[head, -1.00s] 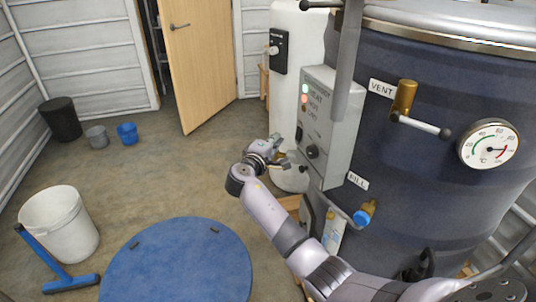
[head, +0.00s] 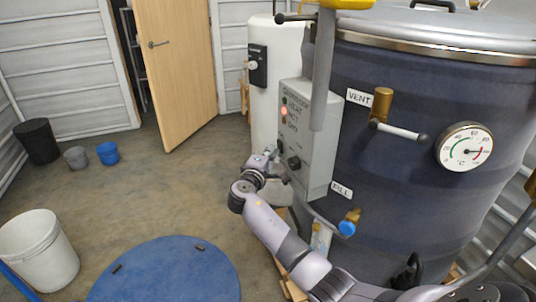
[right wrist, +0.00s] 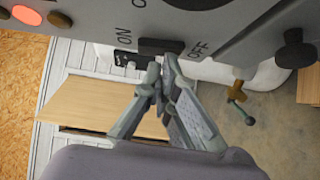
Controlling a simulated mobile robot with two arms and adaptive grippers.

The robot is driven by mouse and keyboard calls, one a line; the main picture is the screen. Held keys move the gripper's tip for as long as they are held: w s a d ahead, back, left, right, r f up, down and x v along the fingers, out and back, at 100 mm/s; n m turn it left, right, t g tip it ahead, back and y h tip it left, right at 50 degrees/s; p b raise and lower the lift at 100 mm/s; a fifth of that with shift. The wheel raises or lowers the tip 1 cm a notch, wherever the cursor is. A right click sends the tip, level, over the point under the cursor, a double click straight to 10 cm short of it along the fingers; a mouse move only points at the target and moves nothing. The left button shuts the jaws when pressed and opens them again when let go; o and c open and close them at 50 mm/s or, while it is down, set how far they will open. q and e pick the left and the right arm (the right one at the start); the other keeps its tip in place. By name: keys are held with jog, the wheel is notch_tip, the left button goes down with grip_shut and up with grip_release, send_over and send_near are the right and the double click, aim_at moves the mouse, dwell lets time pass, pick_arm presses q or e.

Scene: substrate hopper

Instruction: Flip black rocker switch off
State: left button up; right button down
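The grey control box (head: 320,135) is on the side of the dark blue vessel. In the right wrist view the black rocker switch (right wrist: 160,47) sits on the box's lower part between the ON and OFF markings. Which side of it is pressed in, I cannot tell. My right gripper (right wrist: 161,66) has its fingertips together, at or just short of the switch; contact is unclear. In the head view the right gripper (head: 277,160) is at the box's left face and hides the switch. A red-orange lamp (right wrist: 27,16) glows on the box. My left gripper is not in view.
A black round knob (head: 294,163) sits on the box near my gripper. A vent valve (head: 382,104), a thermometer dial (head: 466,148) and a blue-capped fill valve (head: 348,223) stick out of the vessel (head: 420,215).

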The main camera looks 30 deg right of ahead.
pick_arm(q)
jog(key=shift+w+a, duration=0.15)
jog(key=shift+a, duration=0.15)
pick_arm(e)
jog(key=v, duration=0.7)
jog(key=shift+a+f, duration=0.25)
jog(key=shift+a, duration=0.05)
